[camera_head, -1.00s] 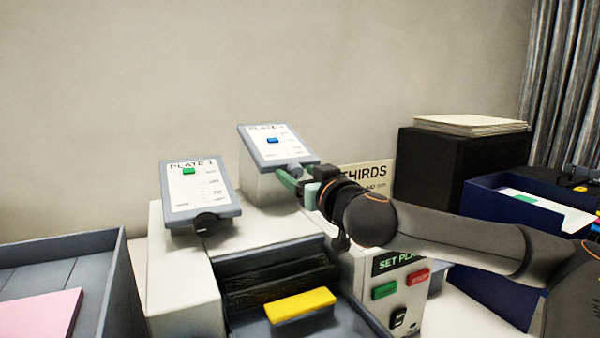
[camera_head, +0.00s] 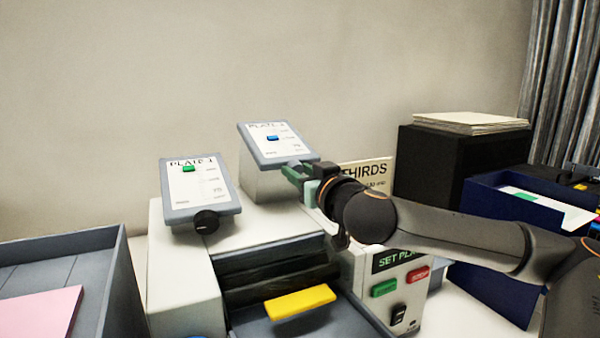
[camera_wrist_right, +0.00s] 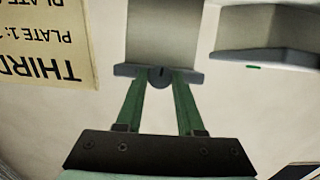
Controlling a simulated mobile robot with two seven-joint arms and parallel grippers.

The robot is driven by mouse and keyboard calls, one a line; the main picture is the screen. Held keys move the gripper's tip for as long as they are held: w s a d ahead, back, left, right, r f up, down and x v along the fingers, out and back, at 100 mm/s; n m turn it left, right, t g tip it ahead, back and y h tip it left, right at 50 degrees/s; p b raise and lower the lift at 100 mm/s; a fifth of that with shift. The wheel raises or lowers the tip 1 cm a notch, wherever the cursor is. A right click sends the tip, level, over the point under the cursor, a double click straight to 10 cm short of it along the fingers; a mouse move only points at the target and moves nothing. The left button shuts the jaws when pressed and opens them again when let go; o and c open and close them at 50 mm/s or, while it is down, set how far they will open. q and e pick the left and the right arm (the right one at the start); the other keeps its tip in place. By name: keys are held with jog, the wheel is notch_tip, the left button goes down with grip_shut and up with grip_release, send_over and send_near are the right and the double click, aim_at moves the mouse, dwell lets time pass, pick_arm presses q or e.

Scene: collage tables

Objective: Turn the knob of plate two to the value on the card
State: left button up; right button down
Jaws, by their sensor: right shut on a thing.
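Plate two (camera_head: 250,151) is a tilted grey-framed panel with a white face and a blue marker (camera_head: 272,138) near mid-scale. My right gripper (camera_head: 292,170) is at its lower edge, with green fingers shut on its dark knob. The right wrist view shows the knob (camera_wrist_right: 160,77) between the fingertips (camera_wrist_right: 160,84). The card (camera_head: 367,172) stands behind my right wrist and reads "THIRDS". Its lower lines are partly hidden, and it also appears upside down in the wrist view (camera_wrist_right: 45,40). My left gripper is not in view.
Plate 1 (camera_head: 177,206), with a green marker and black knob (camera_head: 206,221), stands left. Below are a yellow block (camera_head: 300,302) and a "SET PLATE" panel (camera_head: 385,318) with green and red buttons. A grey tray (camera_head: 112,285) is left; a blue bin (camera_head: 480,250) is right.

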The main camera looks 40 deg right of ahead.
dwell(0.3)
jog(key=n+h+b, duration=0.2)
jog(key=n+b, duration=0.1)
jog(key=shift+a+f+g+b, duration=0.15)
jog(key=shift+f+g+b, duration=0.05)
jog(key=shift+g+b, duration=0.1)
jog(key=n+h+b, duration=0.1)
jog(key=n+b, duration=0.1)
jog(key=b, duration=0.1)
jog(key=shift+w+f+n+h, duration=0.1)
jog(key=shift+n+h, duration=0.2)
jog(key=shift+h, duration=0.1)
jog(key=shift+a+n+h+b, duration=0.1)
jog(key=shift+n+h+b, duration=0.5)
jog(key=shift+n+b, duration=0.8)
jog(key=shift+m+b, duration=0.3)
jog(key=shift+b, duration=0.05)
jog(key=c, duration=0.5)
grip_release()
jog(key=shift+r, duration=0.2)
jog(key=shift+f, duration=0.1)
